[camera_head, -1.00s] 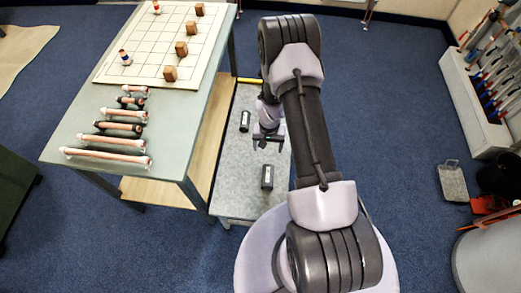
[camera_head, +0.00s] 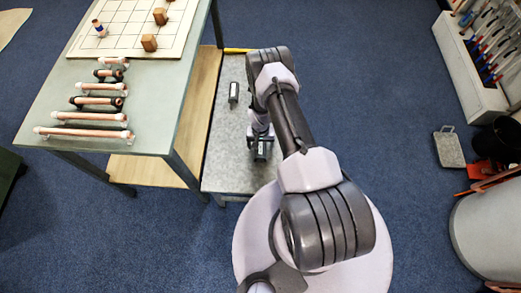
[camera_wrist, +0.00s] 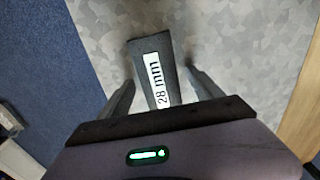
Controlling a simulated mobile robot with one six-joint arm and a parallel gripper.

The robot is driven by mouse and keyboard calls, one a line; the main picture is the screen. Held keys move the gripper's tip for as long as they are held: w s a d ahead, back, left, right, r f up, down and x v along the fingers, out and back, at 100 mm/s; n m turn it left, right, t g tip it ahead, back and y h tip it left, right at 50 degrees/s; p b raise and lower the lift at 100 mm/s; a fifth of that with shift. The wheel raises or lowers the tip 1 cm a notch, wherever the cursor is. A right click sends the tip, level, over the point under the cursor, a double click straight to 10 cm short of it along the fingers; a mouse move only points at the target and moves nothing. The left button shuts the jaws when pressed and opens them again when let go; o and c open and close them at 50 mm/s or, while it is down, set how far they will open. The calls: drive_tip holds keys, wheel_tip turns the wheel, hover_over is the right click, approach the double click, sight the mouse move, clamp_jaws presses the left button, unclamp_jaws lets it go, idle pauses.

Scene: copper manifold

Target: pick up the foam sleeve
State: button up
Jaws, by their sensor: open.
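A black foam sleeve with a white "28 mm" label (camera_wrist: 148,52) lies on the grey speckled low surface in the wrist view. My gripper (camera_wrist: 161,84) is open, with one finger on each side of the near part of this sleeve and gaps beside it. In the head view my gripper (camera_head: 262,151) is over the same spot and mostly hides that sleeve. A second dark sleeve with a small pale label (camera_head: 233,94) lies farther back on the same low surface (camera_head: 229,140), apart from my gripper.
The taller table (camera_head: 160,110) on the left holds several copper pipes (camera_head: 85,133) and a gridded board (camera_head: 128,38) with wooden blocks. A yellow strip (camera_head: 237,50) lies at the low surface's far end.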

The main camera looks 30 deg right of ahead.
drive_tip(key=c, duration=1.4)
drive_tip(key=shift+r, duration=0.1)
